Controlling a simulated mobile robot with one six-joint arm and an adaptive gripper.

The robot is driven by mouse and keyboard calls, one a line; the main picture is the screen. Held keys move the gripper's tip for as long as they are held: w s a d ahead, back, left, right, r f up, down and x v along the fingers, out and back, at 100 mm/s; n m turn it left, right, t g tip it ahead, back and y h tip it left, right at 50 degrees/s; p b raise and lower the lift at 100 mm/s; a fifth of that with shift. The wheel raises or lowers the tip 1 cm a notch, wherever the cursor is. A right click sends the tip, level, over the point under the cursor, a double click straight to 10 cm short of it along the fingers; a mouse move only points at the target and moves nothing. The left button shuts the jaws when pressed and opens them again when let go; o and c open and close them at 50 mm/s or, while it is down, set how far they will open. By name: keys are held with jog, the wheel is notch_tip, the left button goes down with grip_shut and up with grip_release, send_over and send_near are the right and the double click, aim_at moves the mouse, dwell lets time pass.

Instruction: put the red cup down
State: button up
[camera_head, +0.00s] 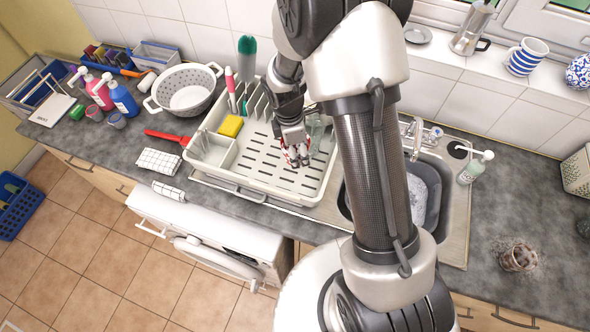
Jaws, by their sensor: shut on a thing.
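My gripper (293,141) is over the right half of the cream dish rack (255,178), pointing down. It is shut on a small red and white thing, which I take to be the red cup (296,156). Only a little of it shows between and below the fingers. I cannot tell whether it touches the rack floor. The rack floor to the left of my gripper is slotted and bare.
A yellow sponge (231,126) and brushes stand at the rack's left and back. Clear glasses (318,130) seem to stand right of my gripper. A colander (186,90) is left of the rack. The sink (456,205) is right, partly behind my arm.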

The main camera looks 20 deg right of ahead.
aim_at(298, 178)
notch_tip(298, 178, down, 12)
jog(key=shift+f+b, duration=0.1)
jog(key=shift+b, duration=0.6)
jog(key=shift+f, duration=0.2)
jog(key=shift+f, duration=0.15)
jog(key=o, duration=1.2)
